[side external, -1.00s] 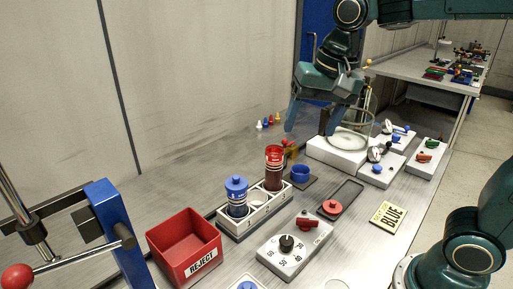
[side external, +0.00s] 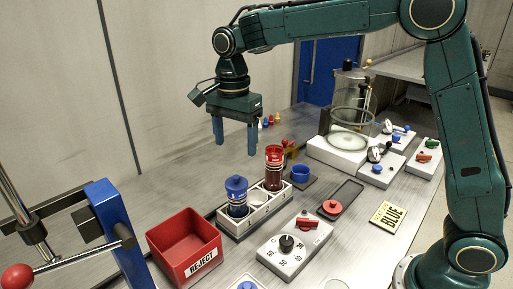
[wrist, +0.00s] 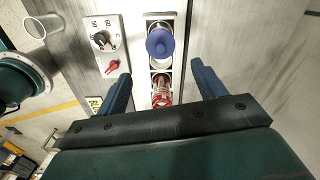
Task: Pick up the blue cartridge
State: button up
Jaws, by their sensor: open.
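The blue cartridge (side external: 237,196) stands upright in a slot of the white rack (side external: 262,208), near the rack's left end. In the wrist view the blue cartridge (wrist: 160,44) shows from above, ahead of and between the fingers. A red cartridge (side external: 274,167) stands in the same rack, with an empty slot between the two. In the wrist view the red cartridge (wrist: 161,92) lies between the finger lines. My gripper (side external: 235,148) is open and empty, pointing down, above and behind the rack, touching nothing. Its two blue fingers also show in the wrist view (wrist: 162,82).
A red reject bin (side external: 184,245) stands left of the rack. A glass jar (side external: 350,110) stands at the back right.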

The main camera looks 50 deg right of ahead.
aim_at(236, 180)
jog(key=shift+f, duration=4.3)
jog(key=shift+f, duration=0.1)
jog(key=shift+f, duration=2.5)
jog(key=shift+c, duration=0.2)
jog(key=shift+w, duration=0.1)
jog(key=c, duration=1.2)
jog(key=shift+c, duration=0.2)
jog(key=shift+r, duration=0.2)
